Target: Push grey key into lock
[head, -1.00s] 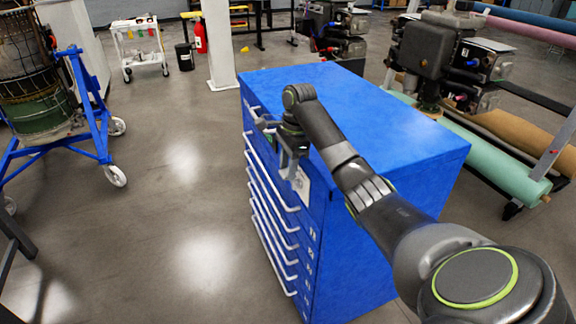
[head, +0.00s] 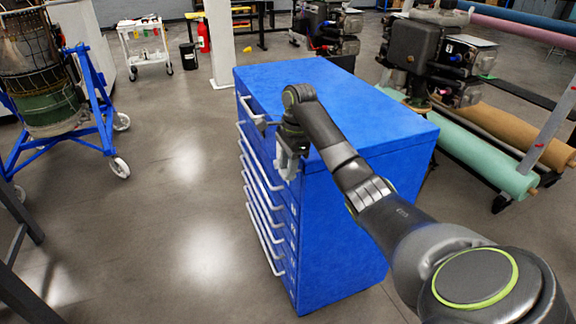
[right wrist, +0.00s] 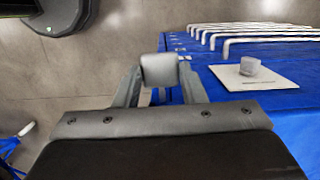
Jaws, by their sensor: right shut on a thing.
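The grey key (right wrist: 160,70) is a small rounded grey block at the fingertips of my right gripper (head: 286,168). That gripper is shut on it. In the right wrist view, the lock (right wrist: 250,67) is a short grey cylinder on a pale square plate (right wrist: 268,80) on the blue cabinet face. The key is apart from the lock, to its left in that view. In the head view, the gripper hangs beside the cabinet's drawer side, near its top edge; the lock cannot be made out there. My left gripper is not in view.
The blue cabinet (head: 345,100) has a clear top and several white drawer handles (head: 262,190) down its front. A blue turbine stand (head: 92,110) is at the left. Green and tan rolls (head: 485,155) lie at the right. The floor before the drawers is free.

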